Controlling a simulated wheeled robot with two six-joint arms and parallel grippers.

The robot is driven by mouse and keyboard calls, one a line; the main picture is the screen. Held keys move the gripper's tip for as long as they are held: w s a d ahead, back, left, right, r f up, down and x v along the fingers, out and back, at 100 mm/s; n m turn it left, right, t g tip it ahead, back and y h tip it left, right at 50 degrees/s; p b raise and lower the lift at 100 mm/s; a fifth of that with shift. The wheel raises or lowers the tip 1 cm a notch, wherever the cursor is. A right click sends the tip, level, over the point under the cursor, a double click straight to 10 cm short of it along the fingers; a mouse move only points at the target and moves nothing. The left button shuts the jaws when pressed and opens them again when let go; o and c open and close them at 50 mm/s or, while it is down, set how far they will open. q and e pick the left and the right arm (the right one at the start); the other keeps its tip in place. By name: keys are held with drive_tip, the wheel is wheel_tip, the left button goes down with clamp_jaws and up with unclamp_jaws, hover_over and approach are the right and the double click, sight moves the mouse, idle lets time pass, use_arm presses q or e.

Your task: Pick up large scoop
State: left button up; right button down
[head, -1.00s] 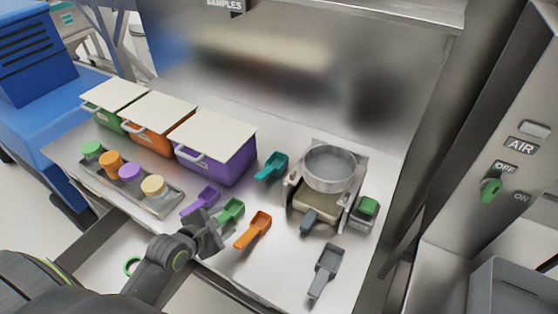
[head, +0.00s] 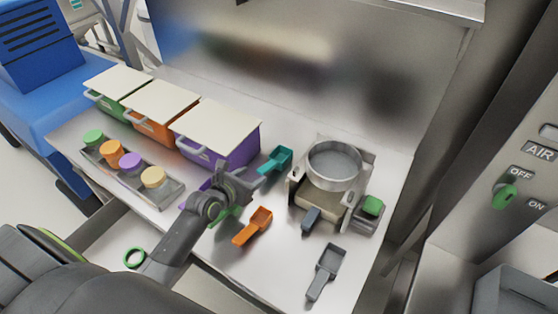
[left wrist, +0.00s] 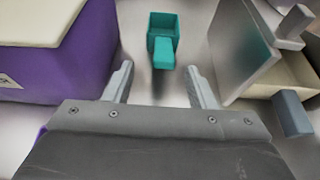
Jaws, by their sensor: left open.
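Several scoops lie on the steel bench. A teal scoop (head: 276,160) lies between the purple bin and the sieve device. In the left wrist view the teal scoop (left wrist: 163,32) is straight ahead, its handle toward me. My left gripper (head: 248,181) is open and empty, just short of that handle. Its two fingers (left wrist: 158,72) are spread either side of the handle's line, apart from it. An orange scoop (head: 252,227) and a grey scoop (head: 325,271) lie nearer the front. A green scoop (head: 228,214) and a purple scoop (head: 194,208) are partly hidden by my left arm. My right gripper is not seen.
The purple bin (head: 232,151) stands left of the gripper, with orange and green bins beyond. The sieve device (head: 335,166) with a grey-handled drawer stands to the right. A tray of lidded jars (head: 168,197) is at the left. Bare bench lies around the orange scoop.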

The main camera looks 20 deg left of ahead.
sight(258, 172)
use_arm(q)
drive_tip(key=x, duration=0.3)
drive_tip(key=shift+w+d+f, duration=0.1)
drive_tip(key=shift+w, duration=0.3)
drive_tip(key=shift+d+b+x, duration=0.1)
drive_tip(key=shift+b+x, duration=0.05)
drive_tip(key=shift+x, duration=1.2)
drive_tip(key=shift+d+b+x, duration=0.15)
drive_tip(key=shift+x, duration=1.15)
drive_tip(key=shift+f, duration=0.15)
drive_tip(key=shift+s, duration=0.1)
drive_tip(key=c, duration=1.1)
